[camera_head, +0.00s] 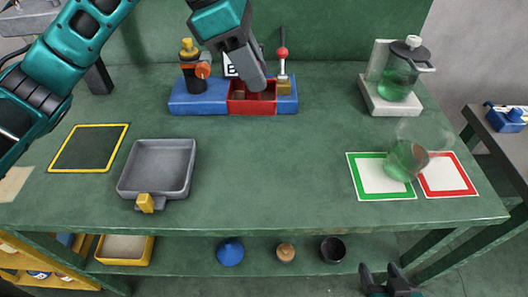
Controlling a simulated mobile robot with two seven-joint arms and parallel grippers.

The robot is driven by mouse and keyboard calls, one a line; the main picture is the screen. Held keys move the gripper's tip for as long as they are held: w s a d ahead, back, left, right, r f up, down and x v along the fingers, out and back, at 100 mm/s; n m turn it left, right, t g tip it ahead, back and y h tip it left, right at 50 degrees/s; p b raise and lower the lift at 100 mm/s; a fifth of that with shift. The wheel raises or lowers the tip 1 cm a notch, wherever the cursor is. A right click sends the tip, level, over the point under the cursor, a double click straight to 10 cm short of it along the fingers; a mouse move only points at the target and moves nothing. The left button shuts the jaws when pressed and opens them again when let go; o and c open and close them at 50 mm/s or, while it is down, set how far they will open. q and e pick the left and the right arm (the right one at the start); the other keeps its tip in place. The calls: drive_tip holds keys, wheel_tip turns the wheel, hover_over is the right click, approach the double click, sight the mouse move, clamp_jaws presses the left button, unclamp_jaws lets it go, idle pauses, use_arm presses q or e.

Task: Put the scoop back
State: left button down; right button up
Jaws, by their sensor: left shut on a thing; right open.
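My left gripper (262,88) reaches in from the upper left and points down over the red bin (252,108) in the blue rack (190,105) at the table's back. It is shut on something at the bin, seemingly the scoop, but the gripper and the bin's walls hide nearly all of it. I cannot tell whether the held thing touches the bin's floor. My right gripper (380,272) is open and empty at the bottom edge, below and in front of the table.
On the green table (280,170) are a grey pan with a yellow tab (157,168), a yellow-framed square (90,147), a green-liquid jug (400,75), and a tilted clear vessel (408,158) over green and red framed cards. The rack also holds a yellow-capped bottle (192,72) and red-knobbed lever (282,60).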

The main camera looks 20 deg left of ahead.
use_arm(q)
drive_tip(key=shift+w+r, duration=0.2)
drive_tip(key=shift+f+n, duration=0.3)
drive_tip(key=shift+f, duration=9.55)
drive_tip(key=shift+f+b, duration=0.15)
drive_tip(key=shift+b, duration=0.25)
drive_tip(key=c, duration=0.9)
unclamp_jaws()
drive_tip(key=shift+r, duration=0.2)
